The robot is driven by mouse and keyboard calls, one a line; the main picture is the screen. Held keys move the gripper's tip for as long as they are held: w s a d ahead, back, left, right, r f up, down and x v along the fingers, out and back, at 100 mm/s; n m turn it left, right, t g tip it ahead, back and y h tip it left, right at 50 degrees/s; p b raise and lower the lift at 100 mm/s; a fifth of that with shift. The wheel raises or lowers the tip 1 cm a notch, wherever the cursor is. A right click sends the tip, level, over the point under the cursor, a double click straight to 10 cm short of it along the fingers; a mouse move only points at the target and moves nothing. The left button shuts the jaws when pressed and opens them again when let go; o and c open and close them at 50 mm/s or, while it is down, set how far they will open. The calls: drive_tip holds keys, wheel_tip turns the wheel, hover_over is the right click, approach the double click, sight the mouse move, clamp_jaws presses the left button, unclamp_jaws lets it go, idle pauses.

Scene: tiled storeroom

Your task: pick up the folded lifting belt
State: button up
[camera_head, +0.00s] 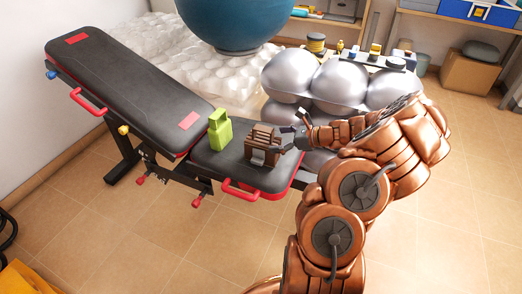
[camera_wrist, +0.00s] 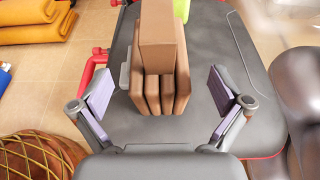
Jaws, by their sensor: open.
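The folded lifting belt (camera_head: 262,145) is a brown bundle of stacked layers on the flat black seat of the weight bench (camera_head: 205,165). In the wrist view the belt (camera_wrist: 160,45) is at the upper middle, its folded layers facing me. My gripper (camera_head: 296,136) is at the belt's right side in the head view. In the wrist view my gripper (camera_wrist: 161,93) is open, one purple-padded finger on each side of the belt's near end, with gaps on both sides. The belt's far end is cut off by the wrist view's top edge.
A green bottle-like container (camera_head: 220,130) stands on the seat just left of the belt. Silver balls (camera_head: 340,85) are stacked behind my arm. A large blue ball (camera_head: 236,22) rests at the back. Tiled floor (camera_head: 440,225) is clear at right.

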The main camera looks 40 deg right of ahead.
sight(264, 140)
drive_tip(key=shift+a+b+x, duration=0.25)
drive_tip(key=shift+b+x, duration=0.9)
drive_tip(key=shift+x, duration=1.85)
drive_tip(key=shift+s+r, duration=0.1)
drive_tip(key=shift+r, duration=0.05)
drive_tip(key=shift+c, duration=0.2)
drive_tip(key=c, duration=1.6)
drive_tip(key=shift+r, duration=0.1)
drive_tip(key=shift+c, duration=0.2)
